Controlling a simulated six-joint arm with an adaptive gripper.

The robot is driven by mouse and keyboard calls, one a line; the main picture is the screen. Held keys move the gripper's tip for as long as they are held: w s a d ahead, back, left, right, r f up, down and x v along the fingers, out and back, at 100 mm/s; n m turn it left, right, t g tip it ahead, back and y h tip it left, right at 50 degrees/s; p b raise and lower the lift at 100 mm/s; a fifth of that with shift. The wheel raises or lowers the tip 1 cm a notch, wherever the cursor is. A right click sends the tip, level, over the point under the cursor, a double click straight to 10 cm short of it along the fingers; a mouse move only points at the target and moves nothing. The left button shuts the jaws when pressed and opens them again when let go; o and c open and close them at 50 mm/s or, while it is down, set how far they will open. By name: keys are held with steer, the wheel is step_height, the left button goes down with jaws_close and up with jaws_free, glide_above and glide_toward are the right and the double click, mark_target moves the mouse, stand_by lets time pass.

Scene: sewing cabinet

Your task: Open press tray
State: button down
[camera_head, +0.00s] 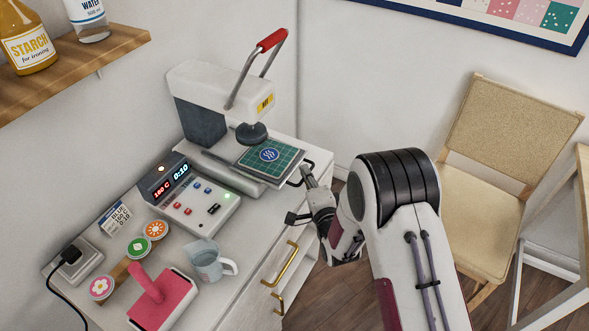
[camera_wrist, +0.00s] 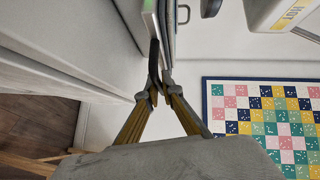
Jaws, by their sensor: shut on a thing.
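The press tray (camera_head: 292,169) sits below the round dark press head (camera_head: 251,133). It carries a green grid mat with a blue round emblem (camera_head: 269,154). A black handle (camera_head: 309,160) sticks out from the tray's right side, toward me. My gripper (camera_head: 304,173) is at this handle. In the wrist view my gripper (camera_wrist: 160,88) has its two fingertips closed around the dark handle bar (camera_wrist: 154,62). The tray shows there only as a thin edge-on strip. The press's red-gripped lever (camera_head: 271,41) is raised.
A control box (camera_head: 198,208) with lit displays, a measuring jug (camera_head: 208,262) and a pink tool (camera_head: 163,300) stand on the cabinet top left of the arm. Brass handles (camera_head: 287,264) are on the cabinet front. A chair (camera_head: 480,215) stands at the right.

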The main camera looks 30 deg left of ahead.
steer(key=d, duration=0.8)
steer(key=shift+d, duration=0.1)
steer(key=c, duration=2.2)
jaws_free()
steer(key=shift+v, duration=6)
